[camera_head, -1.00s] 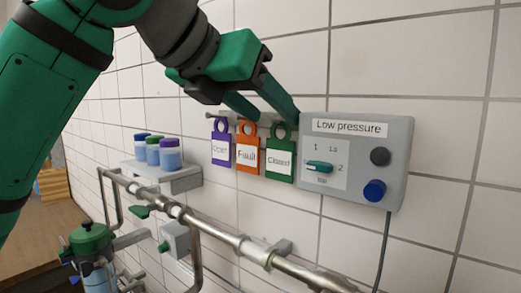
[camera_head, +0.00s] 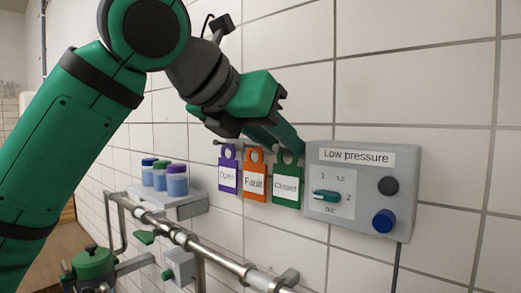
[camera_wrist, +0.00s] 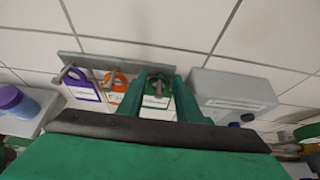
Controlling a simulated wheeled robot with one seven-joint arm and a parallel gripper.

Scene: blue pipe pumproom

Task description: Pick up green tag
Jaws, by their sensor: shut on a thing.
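The green tag (camera_head: 287,185), labelled "Closed", hangs at the right end of a row of tags on a wall rail (camera_wrist: 110,50). My gripper (camera_head: 290,150) is at the top of the green tag and shut on it. In the wrist view the green tag (camera_wrist: 156,95) sits between the two green fingers, with its hook in front of its ring. Whether the ring is still on the hook I cannot tell for sure.
An orange "Fault" tag (camera_head: 254,182) and a purple tag (camera_head: 228,175) hang just left. A grey "Low pressure" box (camera_head: 405,160) stands close on the right. Capped jars (camera_head: 176,182) on a shelf and pipes (camera_head: 220,258) lie lower left.

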